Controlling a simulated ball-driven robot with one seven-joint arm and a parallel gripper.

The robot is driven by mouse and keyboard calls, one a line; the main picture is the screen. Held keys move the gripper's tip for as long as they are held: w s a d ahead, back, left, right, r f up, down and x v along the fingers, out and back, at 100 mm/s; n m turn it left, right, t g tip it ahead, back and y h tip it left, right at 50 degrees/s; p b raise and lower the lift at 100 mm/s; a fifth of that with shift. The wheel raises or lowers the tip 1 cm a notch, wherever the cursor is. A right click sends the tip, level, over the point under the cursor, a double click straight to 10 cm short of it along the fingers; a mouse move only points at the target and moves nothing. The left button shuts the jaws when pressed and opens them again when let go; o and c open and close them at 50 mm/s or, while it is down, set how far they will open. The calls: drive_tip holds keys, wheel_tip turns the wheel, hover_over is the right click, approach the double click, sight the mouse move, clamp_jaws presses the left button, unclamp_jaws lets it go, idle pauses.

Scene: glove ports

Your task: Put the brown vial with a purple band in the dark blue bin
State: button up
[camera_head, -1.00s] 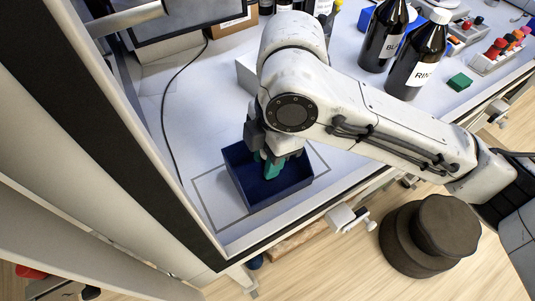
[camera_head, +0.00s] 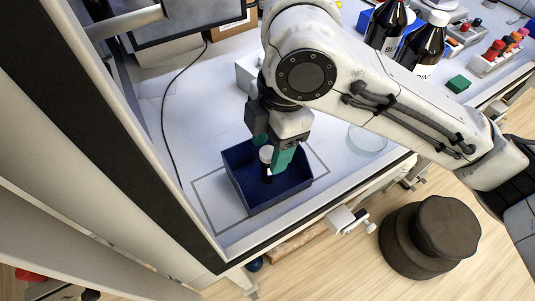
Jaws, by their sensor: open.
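The dark blue bin (camera_head: 236,183) stands on the white work surface inside a marked outline. My gripper (camera_head: 271,157) is over the bin, with its teal fingertips apart and pointing down. A small thing with a white cap (camera_head: 266,154) shows between the fingers, inside the bin's outline in the picture. It may be the vial, but its brown body and any purple band are too dark or hidden to make out. I cannot tell whether it touches the bin floor.
Large brown bottles (camera_head: 386,27) stand at the back, beside a green block (camera_head: 458,84) and a rack of red-capped vials (camera_head: 494,53). A clear round dish (camera_head: 367,139) lies right of the bin. A dark cable (camera_head: 166,111) runs along the left.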

wheel_tip(320, 180, up, 8)
drive_tip(key=d, duration=0.1)
drive_tip(key=shift+w, duration=0.3)
drive_tip(key=shift+f, duration=0.15)
drive_tip(key=shift+a, duration=0.1)
